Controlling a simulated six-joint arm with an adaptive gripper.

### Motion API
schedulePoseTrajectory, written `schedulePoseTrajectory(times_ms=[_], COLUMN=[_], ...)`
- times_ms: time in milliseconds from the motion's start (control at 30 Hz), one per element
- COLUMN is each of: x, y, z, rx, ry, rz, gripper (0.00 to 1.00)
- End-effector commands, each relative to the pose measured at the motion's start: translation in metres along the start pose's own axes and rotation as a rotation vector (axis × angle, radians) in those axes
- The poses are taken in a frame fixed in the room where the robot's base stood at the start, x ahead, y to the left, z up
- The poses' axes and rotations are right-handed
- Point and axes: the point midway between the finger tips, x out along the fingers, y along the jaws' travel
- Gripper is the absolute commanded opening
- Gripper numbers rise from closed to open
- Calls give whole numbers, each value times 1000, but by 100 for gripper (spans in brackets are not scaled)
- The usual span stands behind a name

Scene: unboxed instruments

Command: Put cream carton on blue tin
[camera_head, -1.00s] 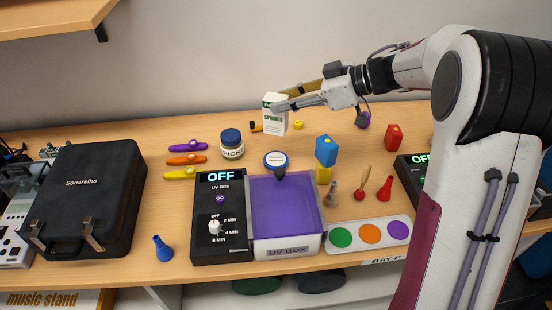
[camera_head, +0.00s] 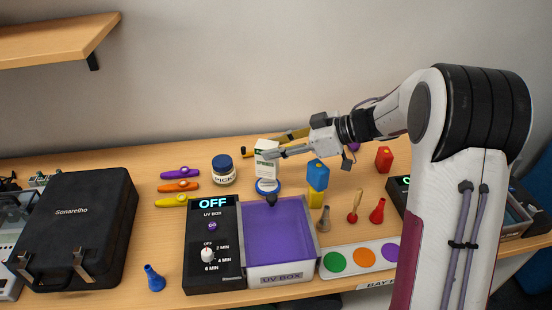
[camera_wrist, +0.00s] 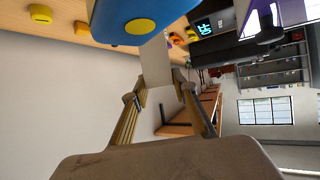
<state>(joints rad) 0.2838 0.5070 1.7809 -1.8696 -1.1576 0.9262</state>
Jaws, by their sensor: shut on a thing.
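The cream carton (camera_head: 265,168) with green print is upright in my gripper (camera_head: 270,153), its upper part between the fingers. It also shows pale between the fingertips in the wrist view (camera_wrist: 155,62). The blue tin (camera_head: 267,189), round and low with a white label on its lid, lies on the table just behind the purple UV box. In the head view the carton's bottom meets or overlaps the tin's far edge. I cannot tell whether they touch. The tin cannot be made out in the wrist view.
A dark knob (camera_head: 271,199) stands close in front of the tin. A blue block on a yellow one (camera_head: 317,174) is right of it, below my arm. A blue-lidded jar (camera_head: 223,172) is on the left. The UV box (camera_head: 278,231) lies in front.

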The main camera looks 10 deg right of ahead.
Motion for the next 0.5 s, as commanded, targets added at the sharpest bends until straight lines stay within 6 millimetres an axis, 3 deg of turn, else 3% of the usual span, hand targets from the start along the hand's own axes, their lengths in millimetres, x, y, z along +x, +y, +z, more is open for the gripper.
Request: schedulePoseTrajectory(times_ms=[333, 500], x=[1, 6], y=[0, 0], z=[1, 11], rx=[-1, 0], ry=[0, -1], rz=[0, -1], gripper=[5, 5])
